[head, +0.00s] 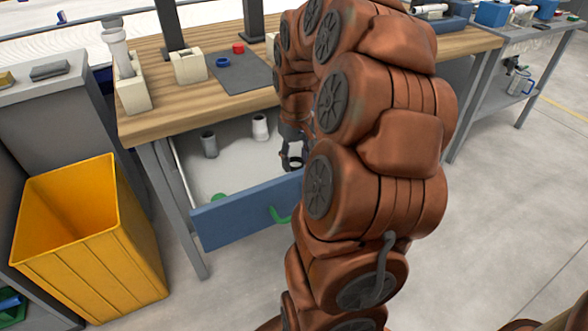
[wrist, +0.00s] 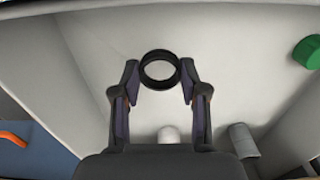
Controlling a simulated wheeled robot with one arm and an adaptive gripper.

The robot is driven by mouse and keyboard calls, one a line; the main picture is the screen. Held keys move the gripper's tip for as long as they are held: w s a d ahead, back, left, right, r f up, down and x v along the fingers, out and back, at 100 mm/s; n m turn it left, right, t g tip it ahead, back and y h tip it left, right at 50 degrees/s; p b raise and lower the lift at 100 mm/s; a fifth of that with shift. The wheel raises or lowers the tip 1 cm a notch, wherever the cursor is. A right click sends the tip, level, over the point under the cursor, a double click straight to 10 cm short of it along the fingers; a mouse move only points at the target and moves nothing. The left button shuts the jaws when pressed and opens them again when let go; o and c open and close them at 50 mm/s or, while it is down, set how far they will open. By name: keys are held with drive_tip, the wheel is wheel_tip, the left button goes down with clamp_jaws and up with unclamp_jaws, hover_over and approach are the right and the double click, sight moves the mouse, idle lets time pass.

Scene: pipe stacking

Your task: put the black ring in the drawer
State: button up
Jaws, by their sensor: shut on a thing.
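The black ring (wrist: 160,85) is held between the two fingertips of my gripper (wrist: 160,76) in the wrist view. In the head view, my gripper (head: 293,160) is over the open drawer (head: 240,218), close to its front panel and partly hidden by my arm. The drawer has a blue front with a green handle and a pale inside. The wrist view shows the pale drawer floor (wrist: 210,45) beyond the ring; I cannot tell whether the ring touches it.
The drawer holds a dark grey pipe piece (head: 209,144), a white pipe piece (head: 260,127) and a green cap (wrist: 306,52). The wooden tabletop (head: 150,120) lies above the drawer. A yellow bin (head: 85,245) stands to the left.

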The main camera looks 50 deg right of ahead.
sight(296, 168)
drive_tip(key=shift+f, duration=1.6)
drive_tip(key=shift+f+b, duration=0.2)
drive_tip(key=shift+b, duration=0.1)
drive_tip(key=o, duration=0.8)
drive_tip(key=shift+r, duration=0.2)
wheel_tip(296, 168, up, 12)
drive_tip(key=shift+r+p, duration=0.1)
drive_tip(key=shift+p, duration=0.9)
